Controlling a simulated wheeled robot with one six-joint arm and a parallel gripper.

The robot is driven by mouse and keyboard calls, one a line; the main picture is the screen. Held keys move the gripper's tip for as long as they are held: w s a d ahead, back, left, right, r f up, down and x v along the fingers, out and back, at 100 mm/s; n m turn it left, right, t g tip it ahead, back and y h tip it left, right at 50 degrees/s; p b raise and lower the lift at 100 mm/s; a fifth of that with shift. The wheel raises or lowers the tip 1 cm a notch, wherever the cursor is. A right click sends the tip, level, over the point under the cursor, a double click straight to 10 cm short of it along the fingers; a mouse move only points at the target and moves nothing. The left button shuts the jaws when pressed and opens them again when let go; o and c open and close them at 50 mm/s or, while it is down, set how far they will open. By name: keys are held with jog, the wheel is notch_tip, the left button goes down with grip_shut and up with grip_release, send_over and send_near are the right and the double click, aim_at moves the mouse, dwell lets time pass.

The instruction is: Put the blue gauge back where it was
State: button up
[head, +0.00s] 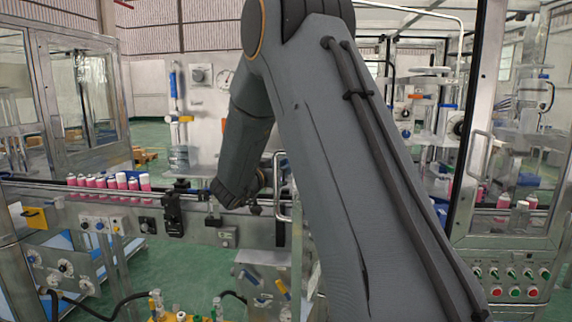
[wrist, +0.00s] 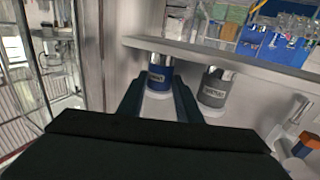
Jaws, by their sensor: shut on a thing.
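The blue gauge (wrist: 160,77) is a short cylinder with a pale label and a silver end, seen in the wrist view. My gripper (wrist: 158,88) is shut on it, with one dark finger on each side. A white round part shows just under the blue gauge. It looks upright; I cannot tell whether it touches its support. A grey gauge (wrist: 214,88) of the same shape, also labelled, stands close to its right, apart from it. In the head view my arm hides the gauges and my gripper is not clearly seen.
A pale ledge (wrist: 240,65) runs behind the gauges, with blue bins (wrist: 285,48) beyond. An orange and blue item (wrist: 299,147) lies right of the fingers. In the head view, pink cans (head: 110,183) line the conveyor, and a machine cabinet (head: 515,130) stands at right.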

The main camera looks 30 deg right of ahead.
jog(key=shift+f, duration=0.2)
jog(key=o, duration=1.2)
jog(key=shift+c, duration=0.2)
jog(key=shift+s+a+r, duration=0.1)
jog(key=shift+a, duration=0.1)
jog(key=b+v, duration=0.3)
jog(key=v, duration=0.8)
jog(key=shift+s+a+b, duration=0.25)
jog(key=shift+a+b, duration=0.05)
jog(key=shift+d, duration=0.1)
